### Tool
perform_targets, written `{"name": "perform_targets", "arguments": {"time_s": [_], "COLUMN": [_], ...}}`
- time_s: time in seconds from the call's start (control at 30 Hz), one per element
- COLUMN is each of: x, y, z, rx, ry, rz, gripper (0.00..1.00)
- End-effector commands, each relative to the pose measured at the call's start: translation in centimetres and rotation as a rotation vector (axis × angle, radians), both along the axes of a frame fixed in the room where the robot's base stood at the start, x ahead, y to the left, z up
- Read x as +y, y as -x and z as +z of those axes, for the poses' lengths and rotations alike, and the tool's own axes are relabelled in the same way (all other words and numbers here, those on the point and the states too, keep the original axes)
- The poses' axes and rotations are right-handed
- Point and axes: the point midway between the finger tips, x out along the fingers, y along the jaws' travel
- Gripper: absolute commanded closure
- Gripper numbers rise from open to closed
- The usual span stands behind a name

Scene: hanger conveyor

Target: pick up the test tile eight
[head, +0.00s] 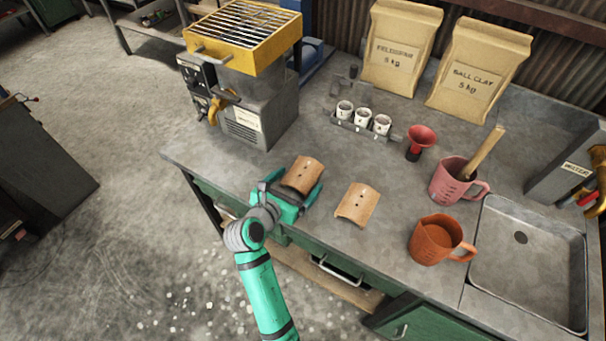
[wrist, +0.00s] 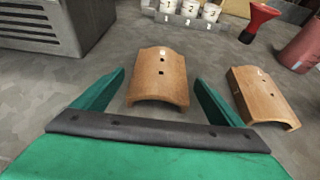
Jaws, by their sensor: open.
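Two curved, tan clay tiles with small dark holes lie on the grey bench. One tile (head: 303,175) is at my gripper; in the wrist view this tile (wrist: 158,77) sits between and just ahead of the fingers. The other tile (head: 357,204) lies to its right and also shows in the wrist view (wrist: 263,97), outside the right finger. Each has a small pale mark near its top, too small to read, so I cannot tell which is eight. My gripper (head: 294,191) is open and low over the bench, its green fingers (wrist: 158,92) apart on either side of the first tile.
A grey machine with a yellow grille hopper (head: 245,35) stands at left. Behind the tiles are a rack of white cups (head: 362,119) and a red funnel (head: 420,139). A pink jug (head: 452,181), orange jug (head: 433,240) and sink (head: 530,262) are at right.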

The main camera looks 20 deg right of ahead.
Motion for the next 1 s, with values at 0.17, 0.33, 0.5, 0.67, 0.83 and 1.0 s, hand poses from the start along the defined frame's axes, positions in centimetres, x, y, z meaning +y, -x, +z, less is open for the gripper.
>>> {"name": "perform_targets", "arguments": {"time_s": [0.17, 0.33, 0.5, 0.67, 0.83, 1.0], "x": [0.0, 0.0, 0.0, 0.0, 0.0, 0.0], "y": [0.0, 0.0, 0.0, 0.0, -0.1, -0.1], "z": [0.0, 0.0, 0.0, 0.1, 0.6, 2.0], "rx": [0.000, 0.000, -0.001, -0.001, -0.002, -0.003], "ry": [0.000, 0.000, 0.001, 0.001, 0.001, 0.000], "rz": [0.000, 0.000, 0.001, 0.001, 0.001, 0.001], "gripper": [0.09, 0.40, 0.60, 0.60, 0.60, 0.60]}}
